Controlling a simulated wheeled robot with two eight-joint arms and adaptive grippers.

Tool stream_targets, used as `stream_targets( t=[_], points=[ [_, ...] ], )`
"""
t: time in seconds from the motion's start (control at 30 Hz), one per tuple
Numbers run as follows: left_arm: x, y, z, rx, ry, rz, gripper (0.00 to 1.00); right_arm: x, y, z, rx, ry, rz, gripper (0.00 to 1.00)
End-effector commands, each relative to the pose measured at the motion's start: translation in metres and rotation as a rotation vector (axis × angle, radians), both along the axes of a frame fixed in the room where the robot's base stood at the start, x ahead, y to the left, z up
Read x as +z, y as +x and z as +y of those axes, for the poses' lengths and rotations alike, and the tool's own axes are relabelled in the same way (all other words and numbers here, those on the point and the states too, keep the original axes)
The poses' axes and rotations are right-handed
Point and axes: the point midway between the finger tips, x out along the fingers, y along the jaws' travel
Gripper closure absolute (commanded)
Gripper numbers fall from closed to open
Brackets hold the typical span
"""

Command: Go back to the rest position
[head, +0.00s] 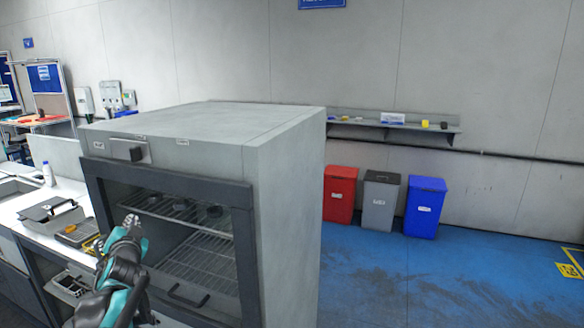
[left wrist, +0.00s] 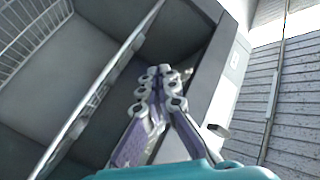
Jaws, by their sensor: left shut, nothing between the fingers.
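My left gripper (head: 131,222) is raised in front of the left part of the grey cabinet (head: 285,190) in the head view. Its fingers are together and hold nothing. In the left wrist view the gripper (left wrist: 160,75) points along the cabinet's dark frame, with the shelved interior to its left. I cannot tell whether it touches the cabinet. My right gripper is not in view.
The cabinet's wire racks (head: 195,258) carry a few small dark items. A white counter (head: 70,195) with equipment stands at the left. Red (head: 339,195), grey (head: 380,200) and blue (head: 424,207) bins stand by the wall. The blue floor at the right is clear.

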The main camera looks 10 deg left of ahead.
Motion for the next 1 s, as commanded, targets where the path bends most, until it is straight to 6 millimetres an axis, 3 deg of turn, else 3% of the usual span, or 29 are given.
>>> stream_targets(
  t=[0.03,0.2,0.4,0.5,0.6,0.7,1.0],
  points=[
    [-0.012,-0.017,-0.035,-0.004,-0.082,0.025,1.00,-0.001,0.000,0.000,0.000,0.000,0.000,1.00],
    [-0.073,-0.083,-0.135,-0.015,-0.362,0.160,1.00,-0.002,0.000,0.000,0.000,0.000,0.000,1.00],
    [-0.156,-0.171,-0.237,-0.063,-0.624,0.371,1.00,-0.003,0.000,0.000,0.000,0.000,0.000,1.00],
    [-0.191,-0.211,-0.277,-0.091,-0.718,0.474,1.00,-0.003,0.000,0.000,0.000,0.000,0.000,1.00],
    [-0.217,-0.243,-0.304,-0.113,-0.782,0.556,1.00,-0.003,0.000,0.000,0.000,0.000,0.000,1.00],
    [-0.232,-0.262,-0.320,-0.129,-0.820,0.609,1.00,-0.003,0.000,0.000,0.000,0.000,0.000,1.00],
    [-0.238,-0.270,-0.327,-0.134,-0.835,0.630,1.00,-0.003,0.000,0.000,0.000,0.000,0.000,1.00]
  ],
)
